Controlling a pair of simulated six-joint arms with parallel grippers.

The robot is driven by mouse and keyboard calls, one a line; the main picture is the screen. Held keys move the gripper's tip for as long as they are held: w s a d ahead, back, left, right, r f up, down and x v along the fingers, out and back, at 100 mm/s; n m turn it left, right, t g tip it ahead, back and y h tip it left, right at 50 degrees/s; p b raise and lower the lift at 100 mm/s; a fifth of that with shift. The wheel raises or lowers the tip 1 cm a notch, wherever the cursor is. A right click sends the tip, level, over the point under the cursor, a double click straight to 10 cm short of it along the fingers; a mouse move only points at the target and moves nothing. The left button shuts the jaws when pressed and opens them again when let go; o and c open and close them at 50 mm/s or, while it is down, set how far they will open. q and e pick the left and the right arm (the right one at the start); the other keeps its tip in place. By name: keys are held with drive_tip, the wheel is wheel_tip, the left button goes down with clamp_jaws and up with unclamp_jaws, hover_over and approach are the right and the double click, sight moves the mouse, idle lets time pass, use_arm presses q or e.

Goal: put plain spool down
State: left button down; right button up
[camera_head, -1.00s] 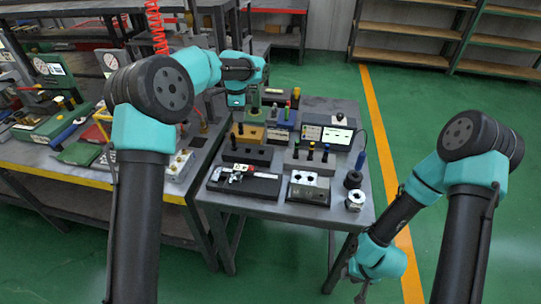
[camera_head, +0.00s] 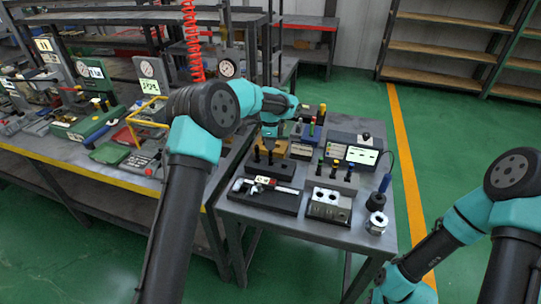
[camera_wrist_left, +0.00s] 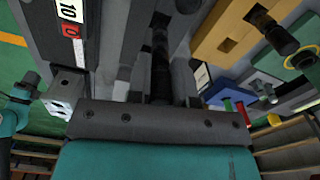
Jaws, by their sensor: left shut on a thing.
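My left gripper (camera_head: 270,134) is above the back of the small grey table, at a rack (camera_head: 270,168) with dark spools standing in it. In the left wrist view it is shut on a dark spool (camera_wrist_left: 160,55), which appears to be the plain spool. The spool's lower end is hard to make out, so I cannot tell whether it is seated in a hole. My right gripper (camera_head: 377,296) is low at the bottom edge, away from the table, and its fingers are too cut off to judge.
A tray with a caliper (camera_head: 265,196) lies in front of the rack. A metal valve block (camera_head: 328,206) and a steel ring part (camera_head: 376,223) stand to its right. A yellow block (camera_wrist_left: 240,30) is close to the gripper. A screen unit (camera_head: 362,155) stands at the back right.

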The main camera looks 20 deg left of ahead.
sight(270, 160)
use_arm(q)
drive_tip(key=shift+f, duration=0.1)
drive_tip(key=shift+f, duration=2.45)
drive_tip(key=shift+f, duration=0.15)
drive_tip(key=c, duration=1)
unclamp_jaws()
wheel_tip(270, 160, up, 12)
drive_tip(key=shift+r, duration=0.15)
